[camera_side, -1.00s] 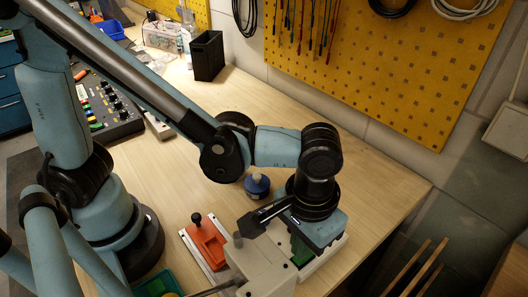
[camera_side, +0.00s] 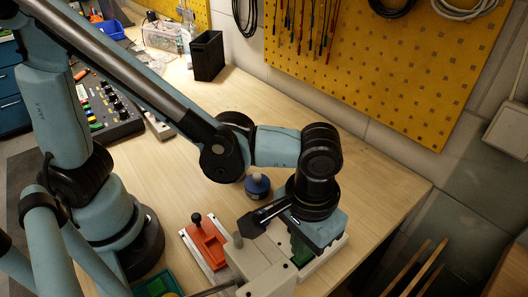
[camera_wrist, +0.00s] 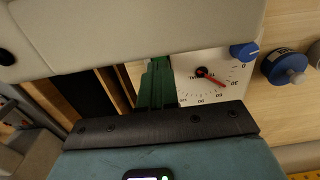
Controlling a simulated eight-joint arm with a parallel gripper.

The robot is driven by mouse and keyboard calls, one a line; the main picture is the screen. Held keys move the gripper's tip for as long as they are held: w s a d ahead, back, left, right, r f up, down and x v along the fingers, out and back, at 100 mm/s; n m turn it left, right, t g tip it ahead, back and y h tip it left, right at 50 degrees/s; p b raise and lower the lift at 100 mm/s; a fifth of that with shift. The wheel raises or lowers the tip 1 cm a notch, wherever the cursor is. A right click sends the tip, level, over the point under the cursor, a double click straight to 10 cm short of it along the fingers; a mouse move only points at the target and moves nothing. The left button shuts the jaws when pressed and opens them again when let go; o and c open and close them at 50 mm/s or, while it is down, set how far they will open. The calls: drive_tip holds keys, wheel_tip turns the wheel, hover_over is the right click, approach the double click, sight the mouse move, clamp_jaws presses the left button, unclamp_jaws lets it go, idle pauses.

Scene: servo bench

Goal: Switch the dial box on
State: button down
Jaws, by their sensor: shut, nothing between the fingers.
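The dial box shows in the wrist view as a white face (camera_wrist: 228,70) with a printed scale, a red pointer on a black hub (camera_wrist: 201,72) and a blue knob (camera_wrist: 244,50) at its edge. The pointer slants down to the right. In the side view my arm's end mostly hides the box; only a white edge (camera_side: 327,259) shows. My gripper's green fingers (camera_wrist: 157,66) are shut and empty, beside the left edge of the dial face in the wrist view. They also show under the wrist in the side view (camera_side: 300,252). I cannot tell whether they touch the box.
A beige box (camera_side: 262,268) stands close to my gripper and fills the top of the wrist view. An orange fixture (camera_side: 207,243) lies left of it. A blue round object (camera_side: 257,185) stands behind. Open wood lies at the back right.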

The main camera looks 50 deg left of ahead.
drive_tip(key=shift+f, duration=0.95)
idle(1.1)
drive_tip(key=shift+r, duration=3.5)
drive_tip(key=w+a+r+t, duration=0.1)
drive_tip(key=w+a+t, duration=0.1)
drive_tip(key=a, duration=0.9)
drive_tip(key=w+a+r+t, duration=0.2)
drive_tip(key=a+t, duration=0.3)
drive_tip(key=a, duration=0.7)
drive_tip(key=shift+w+a, duration=0.3)
drive_tip(key=shift+w, duration=0.25)
drive_tip(key=c, duration=1.8)
unclamp_jaws()
drive_tip(key=shift+c, duration=0.2)
